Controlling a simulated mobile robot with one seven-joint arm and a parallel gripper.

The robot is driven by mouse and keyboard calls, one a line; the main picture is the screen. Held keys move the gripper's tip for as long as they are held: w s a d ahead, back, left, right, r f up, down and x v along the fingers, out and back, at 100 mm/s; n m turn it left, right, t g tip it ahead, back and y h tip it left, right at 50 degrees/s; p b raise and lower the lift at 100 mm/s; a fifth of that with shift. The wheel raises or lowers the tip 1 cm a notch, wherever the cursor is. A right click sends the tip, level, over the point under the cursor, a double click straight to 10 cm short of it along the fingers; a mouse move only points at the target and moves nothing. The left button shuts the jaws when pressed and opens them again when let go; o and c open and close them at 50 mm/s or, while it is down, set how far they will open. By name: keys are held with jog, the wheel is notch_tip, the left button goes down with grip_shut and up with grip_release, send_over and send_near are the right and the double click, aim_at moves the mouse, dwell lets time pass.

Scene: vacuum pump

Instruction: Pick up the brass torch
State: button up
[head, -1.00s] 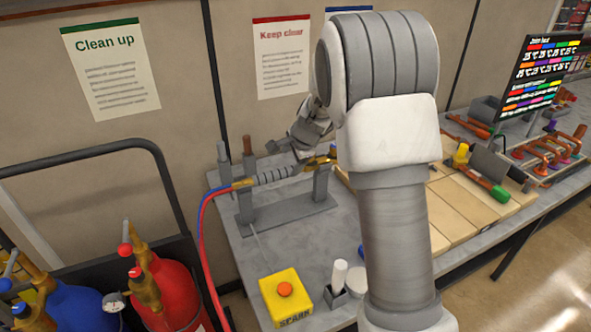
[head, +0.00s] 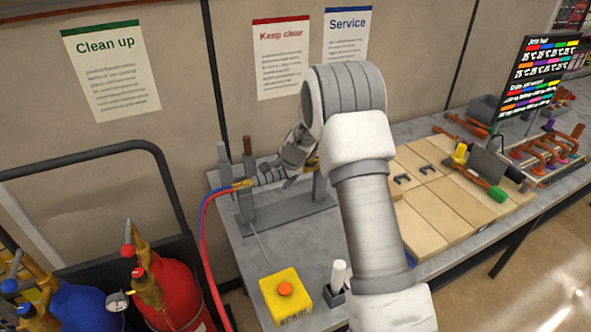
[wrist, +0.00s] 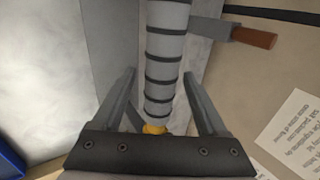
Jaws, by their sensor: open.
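The brass torch (head: 243,184) rests across the grey stand (head: 290,213) on the bench. It has a grey ribbed grip and brass ends, with red and blue hoses joined to its left end. My gripper (head: 278,172) is at the torch's grip in the head view, partly hidden by my own wrist. In the wrist view the ribbed grip (wrist: 165,60) runs between the two spread fingers of my gripper (wrist: 158,85), with a gap on each side. A brass part (wrist: 154,129) shows near the palm. Whether the fingers reach past the grip is hard to tell.
A yellow spark box (head: 286,296) with an orange button and a small holder with a white stick (head: 338,275) stand at the bench front. Red and blue cylinders (head: 165,285) stand on a cart at left.

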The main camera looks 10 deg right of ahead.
grip_shut()
jog(key=shift+w+r, duration=0.1)
jog(key=shift+r, duration=0.05)
dwell(0.4)
jog(key=shift+r, duration=0.1)
jog(key=shift+r, duration=0.5)
notch_tip(320, 180, up, 3)
jog(key=d+r, duration=0.2)
jog(key=d, duration=0.1)
jog(key=w+d+r+b, duration=0.1)
jog(key=d+r, duration=0.1)
jog(key=d, duration=0.2)
jog(key=d+r+b, duration=0.1)
jog(key=d+r, duration=0.1)
jog(key=d, duration=0.2)
jog(key=shift+w+d+r, duration=0.15)
jog(key=shift+d+r, duration=0.05)
jog(key=shift+r, duration=0.1)
